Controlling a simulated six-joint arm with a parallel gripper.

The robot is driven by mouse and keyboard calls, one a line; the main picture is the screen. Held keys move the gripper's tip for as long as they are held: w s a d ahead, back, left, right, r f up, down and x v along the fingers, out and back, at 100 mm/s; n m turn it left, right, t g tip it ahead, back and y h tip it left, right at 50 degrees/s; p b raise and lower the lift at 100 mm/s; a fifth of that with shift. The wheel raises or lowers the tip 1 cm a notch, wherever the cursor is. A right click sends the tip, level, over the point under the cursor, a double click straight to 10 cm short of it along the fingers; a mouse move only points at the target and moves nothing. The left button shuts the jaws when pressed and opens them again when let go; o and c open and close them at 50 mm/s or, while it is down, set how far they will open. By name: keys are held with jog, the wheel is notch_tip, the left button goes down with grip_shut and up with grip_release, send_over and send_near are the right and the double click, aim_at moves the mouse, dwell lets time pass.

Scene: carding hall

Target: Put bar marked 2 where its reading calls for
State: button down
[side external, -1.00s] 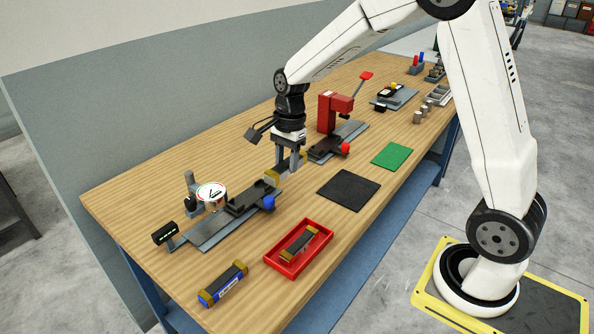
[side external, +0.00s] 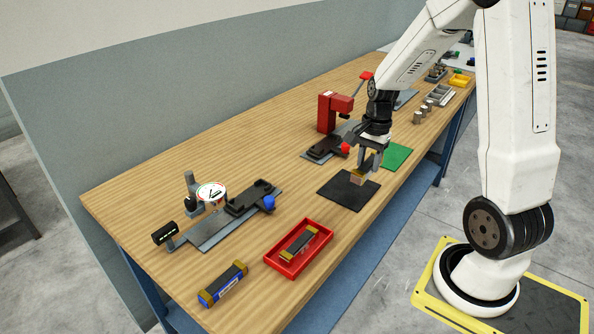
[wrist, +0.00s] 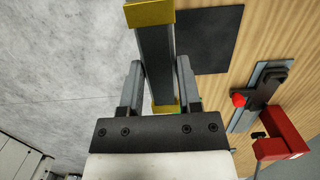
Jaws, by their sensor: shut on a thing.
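My gripper (side external: 368,164) is shut on a dark bar with brass-yellow ends (side external: 357,177). In the wrist view the bar (wrist: 156,55) lies between the two fingers, and no number shows on it. In the side view the bar is over the black mat (side external: 336,190), near its right side; I cannot tell whether it touches. The green mat (side external: 399,156) is just beyond the gripper. The dial gauge (side external: 211,194) stands at the left by a grey fixture with an empty dark cradle (side external: 248,196). Its needle is too small to read.
A red tray (side external: 323,252) holds another brass-ended bar (side external: 299,242). A red lever press (side external: 328,112) stands behind the mats. Metal cylinders (side external: 423,111) stand farther right.

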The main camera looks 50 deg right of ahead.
jog(key=shift+s+d, duration=0.35)
jog(key=shift+s, duration=0.2)
jog(key=shift+w+f, duration=0.1)
jog(key=shift+w, duration=0.05)
jog(key=w+d+f, duration=0.4)
jog(key=w, duration=0.3)
send_over(337, 184)
jog(key=s, duration=0.1)
notch_tip(337, 184, down, 4)
jog(key=shift+f, duration=0.25)
jog(key=shift+w+d+f, duration=0.15)
jog(key=shift+w+f, duration=0.15)
jog(key=shift+f, duration=0.1)
jog(key=shift+w+d+f, duration=0.15)
jog(key=shift+w+f, duration=0.1)
jog(key=shift+f, duration=1.55)
